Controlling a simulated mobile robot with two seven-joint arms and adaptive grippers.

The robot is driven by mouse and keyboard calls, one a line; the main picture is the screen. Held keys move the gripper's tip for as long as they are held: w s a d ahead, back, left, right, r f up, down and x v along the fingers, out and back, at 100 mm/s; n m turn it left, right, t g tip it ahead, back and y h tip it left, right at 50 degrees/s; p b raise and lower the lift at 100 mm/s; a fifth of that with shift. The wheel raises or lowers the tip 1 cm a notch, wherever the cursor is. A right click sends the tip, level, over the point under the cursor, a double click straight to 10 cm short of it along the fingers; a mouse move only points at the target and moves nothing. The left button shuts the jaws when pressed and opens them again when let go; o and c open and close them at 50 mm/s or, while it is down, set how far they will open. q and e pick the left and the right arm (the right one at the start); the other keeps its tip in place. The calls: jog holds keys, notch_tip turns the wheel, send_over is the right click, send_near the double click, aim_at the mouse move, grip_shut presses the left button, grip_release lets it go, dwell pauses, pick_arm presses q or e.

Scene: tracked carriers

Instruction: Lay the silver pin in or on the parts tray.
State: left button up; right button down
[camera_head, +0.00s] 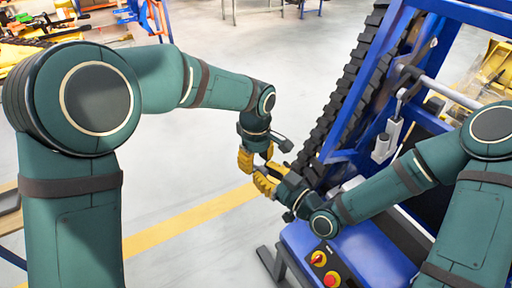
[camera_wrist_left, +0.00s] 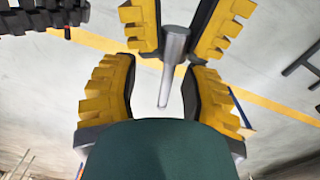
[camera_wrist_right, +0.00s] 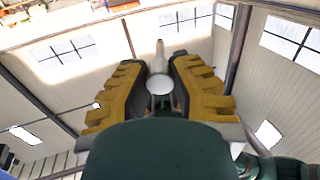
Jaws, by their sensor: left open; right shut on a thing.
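The silver pin (camera_wrist_left: 174,48) shows in the left wrist view as a grey cylinder with a wider head and a thinner shank. My right gripper (camera_wrist_right: 160,78) is shut on the silver pin, which also shows between its yellow fingers in the right wrist view (camera_wrist_right: 160,62). My left gripper (camera_wrist_left: 160,95) is open, with its fingers on either side of the pin's thin shank; no contact is clear. In the head view the yellow fingers of both grippers meet in mid-air, and the pin is mostly hidden there. I cannot make out the parts tray in any view.
A blue frame with a black rubber track (camera_head: 345,85) stands close to the right of my grippers. A blue box (camera_head: 345,250) with red and yellow buttons lies below my right forearm. Open grey floor with a yellow stripe (camera_head: 190,220) lies to the left.

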pick_arm(q)
jog(key=shift+f, duration=0.65)
jog(key=shift+c, duration=0.3)
grip_shut()
pick_arm(e)
jog(key=c, duration=0.9)
grip_release()
